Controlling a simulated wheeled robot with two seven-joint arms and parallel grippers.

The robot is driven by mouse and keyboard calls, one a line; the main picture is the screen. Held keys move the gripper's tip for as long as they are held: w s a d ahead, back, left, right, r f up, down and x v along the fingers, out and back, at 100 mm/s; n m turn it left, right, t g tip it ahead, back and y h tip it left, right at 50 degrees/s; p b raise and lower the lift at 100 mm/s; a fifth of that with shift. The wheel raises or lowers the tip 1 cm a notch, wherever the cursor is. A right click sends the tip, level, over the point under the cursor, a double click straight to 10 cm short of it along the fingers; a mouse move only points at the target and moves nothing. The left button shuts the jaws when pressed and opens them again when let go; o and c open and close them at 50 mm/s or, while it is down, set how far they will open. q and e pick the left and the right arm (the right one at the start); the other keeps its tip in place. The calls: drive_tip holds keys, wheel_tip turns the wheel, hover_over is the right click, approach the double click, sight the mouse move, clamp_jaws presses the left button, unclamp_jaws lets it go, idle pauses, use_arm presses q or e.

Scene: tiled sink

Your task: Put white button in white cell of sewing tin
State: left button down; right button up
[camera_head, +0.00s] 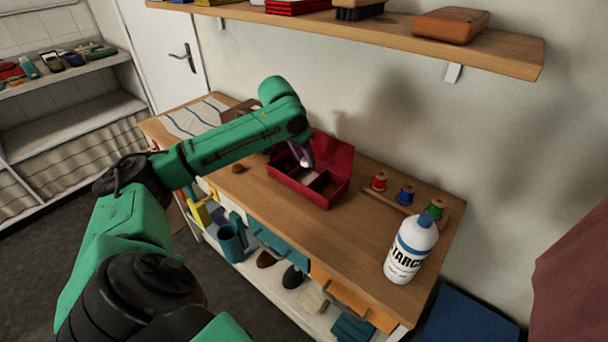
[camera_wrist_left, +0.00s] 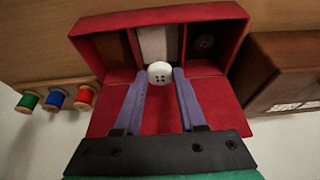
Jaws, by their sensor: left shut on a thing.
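My left gripper (camera_wrist_left: 160,78) is shut on a white button (camera_wrist_left: 159,73), held between its two purple fingertips. The red sewing tin (camera_head: 322,200) stands open on the wooden worktop, lid raised at the back. In the left wrist view, the tin has a row of cells, with the white cell (camera_wrist_left: 157,42) in the middle. The button appears at the near edge of the white cell in that view; its exact height above the tin is unclear. My right gripper is not in view.
A rack with red, blue and green thread spools (camera_head: 405,195) stands right of the tin, and a white bottle (camera_head: 410,249) stands in front of it. A small brown object (camera_head: 237,169) lies left of the tin. A shelf (camera_head: 400,42) hangs above. The front worktop is clear.

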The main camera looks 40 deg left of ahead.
sight(308, 180)
use_arm(q)
wheel_tip(308, 180, down, 6)
drive_tip(key=shift+r, duration=0.1)
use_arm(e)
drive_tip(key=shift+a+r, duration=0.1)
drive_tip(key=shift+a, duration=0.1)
use_arm(q)
drive_tip(key=shift+f, duration=0.2)
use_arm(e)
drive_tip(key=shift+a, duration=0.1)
use_arm(q)
drive_tip(key=c, duration=0.8)
unclamp_jaws()
drive_tip(key=shift+o, duration=0.2)
drive_tip(key=shift+r, duration=0.1)
drive_tip(key=shift+s+a+r, duration=0.1)
drive_tip(key=shift+r, duration=0.25)
drive_tip(key=v, duration=1.1)
drive_tip(key=shift+r+b, duration=0.15)
drive_tip(key=shift+b, duration=0.3)
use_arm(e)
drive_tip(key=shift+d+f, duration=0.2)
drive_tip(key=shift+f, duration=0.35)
use_arm(q)
drive_tip(key=shift+s, duration=0.1)
